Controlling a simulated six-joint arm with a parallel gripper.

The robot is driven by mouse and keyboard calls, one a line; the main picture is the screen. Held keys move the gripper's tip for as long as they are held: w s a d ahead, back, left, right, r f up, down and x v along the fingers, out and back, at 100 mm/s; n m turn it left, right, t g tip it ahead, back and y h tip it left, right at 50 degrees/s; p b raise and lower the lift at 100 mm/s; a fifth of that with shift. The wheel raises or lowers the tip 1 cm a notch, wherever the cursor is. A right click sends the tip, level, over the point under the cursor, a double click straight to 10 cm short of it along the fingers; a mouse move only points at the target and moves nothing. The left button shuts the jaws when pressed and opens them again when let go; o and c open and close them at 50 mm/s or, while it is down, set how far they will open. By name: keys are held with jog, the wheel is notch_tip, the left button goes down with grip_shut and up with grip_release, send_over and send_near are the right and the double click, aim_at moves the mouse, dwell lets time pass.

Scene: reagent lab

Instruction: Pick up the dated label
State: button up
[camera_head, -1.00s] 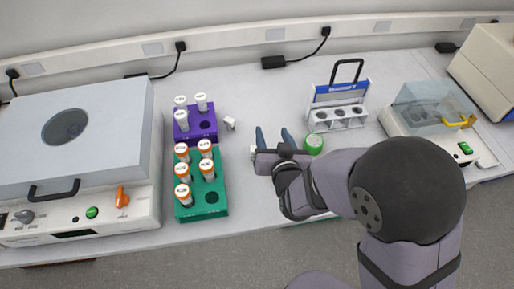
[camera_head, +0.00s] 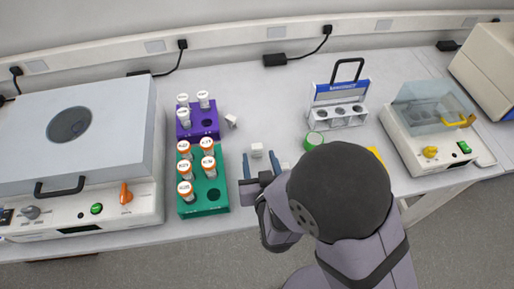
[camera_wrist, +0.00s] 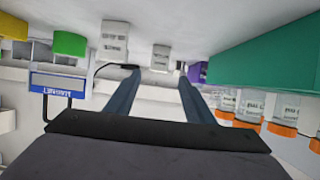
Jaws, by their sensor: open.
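Two small white label blocks stand on the bench. The nearer one (camera_head: 257,150) lies just beyond my fingertips in the head view and shows large at the top of the wrist view (camera_wrist: 114,40). The farther one (camera_head: 231,121) is beside the purple rack and shows smaller in the wrist view (camera_wrist: 160,57). Both carry dark print in the wrist view, too blurred to tell which is dated. My gripper (camera_head: 265,168) is open and empty, its two blue-grey fingers (camera_wrist: 160,80) apart and pointing toward the blocks. My arm hides part of the bench at right.
A green rack (camera_head: 219,203) with orange-capped tubes is close left of my gripper. Behind it is a purple rack (camera_head: 209,134) with white-capped tubes. A green round item (camera_head: 314,139), a caddy (camera_head: 342,118) and a yellow item (camera_head: 376,154) are right. A centrifuge-like machine (camera_head: 70,185) is far left.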

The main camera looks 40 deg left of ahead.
aim_at(257, 148)
jog(key=shift+w+a+f+p, duration=0.15)
jog(key=shift+w+a+p, duration=0.15)
jog(key=shift+w+p, duration=0.15)
jog(key=shift+p+x, duration=0.75)
jog(key=shift+x, duration=1.3)
jog(key=shift+d, duration=0.1)
jog(key=c, duration=1.1)
